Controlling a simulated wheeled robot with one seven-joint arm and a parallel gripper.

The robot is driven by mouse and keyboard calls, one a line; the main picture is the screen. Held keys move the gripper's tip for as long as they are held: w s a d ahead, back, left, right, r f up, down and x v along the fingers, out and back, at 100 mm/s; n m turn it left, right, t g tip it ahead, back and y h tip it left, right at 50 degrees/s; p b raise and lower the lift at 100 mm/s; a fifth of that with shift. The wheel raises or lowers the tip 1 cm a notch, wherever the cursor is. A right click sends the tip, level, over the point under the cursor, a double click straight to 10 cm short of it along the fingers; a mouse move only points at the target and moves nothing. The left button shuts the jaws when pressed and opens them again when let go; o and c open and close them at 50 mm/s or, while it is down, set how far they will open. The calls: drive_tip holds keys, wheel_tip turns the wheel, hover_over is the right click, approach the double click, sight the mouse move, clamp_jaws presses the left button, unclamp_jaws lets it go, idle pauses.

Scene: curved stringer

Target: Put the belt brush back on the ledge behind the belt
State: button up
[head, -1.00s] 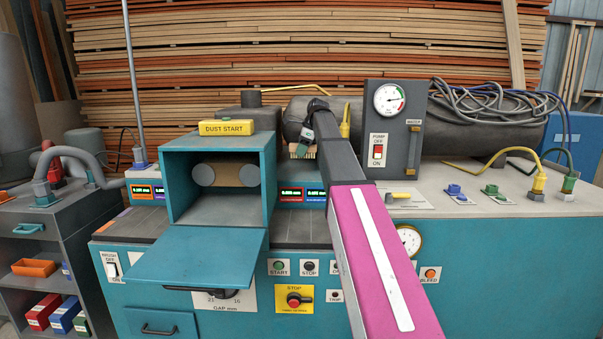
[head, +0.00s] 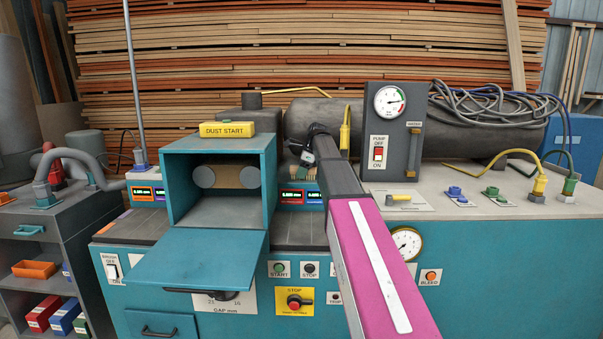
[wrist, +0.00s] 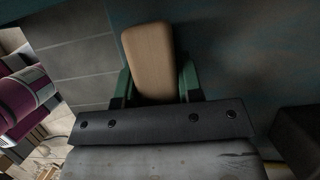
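The belt brush is a tan wooden block (wrist: 152,62), seen in the wrist view between the two green fingers of my gripper (wrist: 155,85). The fingers press against both its sides. In the head view my gripper (head: 303,168) is to the right of the teal hood, just above the pale strip behind the dark belt (head: 300,232). Only a small part of the brush shows there, and I cannot tell whether it touches the surface.
The teal hood (head: 268,180) with its open flap (head: 200,258) stands close to the left of my gripper. The grey pump panel (head: 410,105) with a gauge stands close to the right. A large dark cylinder (head: 470,130) with loose cables lies behind.

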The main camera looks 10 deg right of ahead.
drive_tip(key=o, duration=0.4)
drive_tip(key=shift+r, duration=0.15)
drive_tip(key=v, duration=1.2)
